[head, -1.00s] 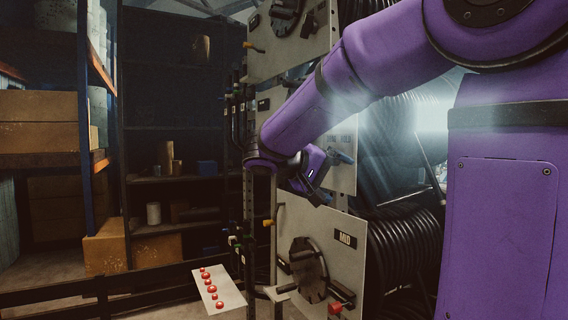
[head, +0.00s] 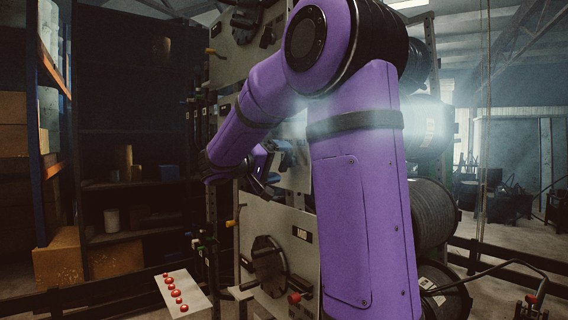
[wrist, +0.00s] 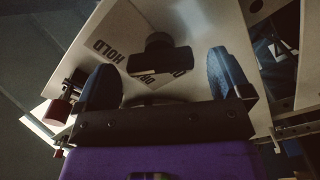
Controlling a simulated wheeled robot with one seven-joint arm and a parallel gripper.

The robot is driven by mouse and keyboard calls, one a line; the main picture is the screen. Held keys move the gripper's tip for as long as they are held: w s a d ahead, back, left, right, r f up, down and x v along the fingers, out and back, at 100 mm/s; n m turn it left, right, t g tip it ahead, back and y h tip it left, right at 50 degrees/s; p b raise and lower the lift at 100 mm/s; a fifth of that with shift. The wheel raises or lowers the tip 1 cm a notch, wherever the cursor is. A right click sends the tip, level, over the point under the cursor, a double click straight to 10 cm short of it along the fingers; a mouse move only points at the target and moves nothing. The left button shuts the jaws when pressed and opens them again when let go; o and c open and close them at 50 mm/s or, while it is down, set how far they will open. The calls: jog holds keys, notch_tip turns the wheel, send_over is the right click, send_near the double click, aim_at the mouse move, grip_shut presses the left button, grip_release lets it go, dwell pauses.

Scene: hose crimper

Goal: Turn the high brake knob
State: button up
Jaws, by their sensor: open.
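In the wrist view a black knob (wrist: 160,52) stands out from a pale panel (wrist: 110,25). The upside-down word HOLD and other partly hidden lettering are behind it. My gripper (wrist: 162,64) is open, with one blue finger on each side of the knob. Gaps show between the knob and both fingers, and the knob's depth relative to the fingertips is hard to judge. In the head view my gripper (head: 279,153) is at the middle panel (head: 298,178), partly hidden by my purple arm. The knob cannot be made out there.
A lower panel (head: 280,218) with a black disc (head: 268,266) and a red-ended handle (head: 295,298) sits below. An upper panel (head: 222,68) is above. A white board with red buttons (head: 193,298) stands low in front. Hose reels (head: 435,215) are on the right.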

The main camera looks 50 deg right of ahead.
jog(key=shift+x, duration=1.2)
jog(key=c, duration=0.9)
jog(key=shift+c, duration=0.2)
jog(key=shift+n, duration=0.4)
jog(key=n, duration=0.5)
jog(key=shift+n, duration=0.3)
jog(key=n, duration=0.5)
jog(key=shift+n, duration=0.4)
